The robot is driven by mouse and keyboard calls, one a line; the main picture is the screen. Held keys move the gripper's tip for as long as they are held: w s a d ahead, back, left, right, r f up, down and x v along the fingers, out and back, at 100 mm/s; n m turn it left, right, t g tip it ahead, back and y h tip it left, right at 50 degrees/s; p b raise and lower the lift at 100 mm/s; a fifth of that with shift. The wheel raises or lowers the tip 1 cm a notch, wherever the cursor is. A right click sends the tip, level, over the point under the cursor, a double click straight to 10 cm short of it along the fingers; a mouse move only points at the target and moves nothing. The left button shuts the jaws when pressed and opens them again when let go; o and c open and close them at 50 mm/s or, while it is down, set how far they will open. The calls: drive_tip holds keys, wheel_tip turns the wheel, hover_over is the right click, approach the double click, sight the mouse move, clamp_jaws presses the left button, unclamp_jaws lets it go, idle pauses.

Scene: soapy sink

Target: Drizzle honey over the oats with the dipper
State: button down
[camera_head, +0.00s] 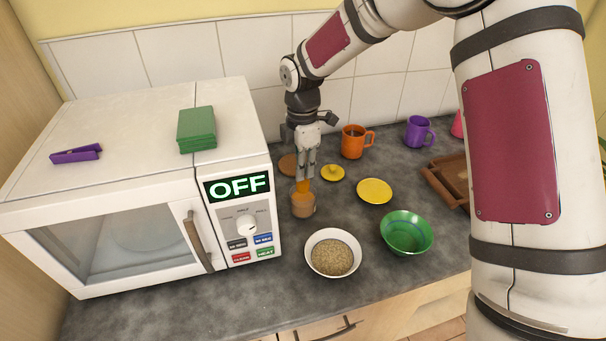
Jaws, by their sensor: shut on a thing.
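A white bowl (311,262) filled with tan oats (335,258) stands on the counter near its front edge. A small brown pot (302,207) stands behind and to the left of it, beside the microwave. My gripper (304,178) points down above the pot and is shut on an orange stick (303,188), which looks like the dipper. The stick's lower end is hidden at or inside the pot's mouth. No honey is visible. A small yellow lid with a knob (332,172) lies on the counter just right of my gripper.
A white microwave (240,190) fills the left, with a purple object (77,153) and green block (197,128) on top. A yellow plate (374,191), green bowl (407,234), orange mug (354,143), purple mug (417,132) and brown tray (434,181) stand to the right.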

drive_tip(key=shift+r, duration=1)
drive_tip(key=s+d+f, duration=0.1)
drive_tip(key=s+d, duration=0.1)
drive_tip(key=s, duration=0.6)
drive_tip(key=s+d+f+p, duration=0.1)
drive_tip(key=s+d, duration=0.2)
drive_tip(key=s, duration=0.6)
drive_tip(key=shift+d+f, duration=0.2)
drive_tip(key=shift+f, duration=0.1)
drive_tip(key=shift+s, duration=0.1)
idle(4.9)
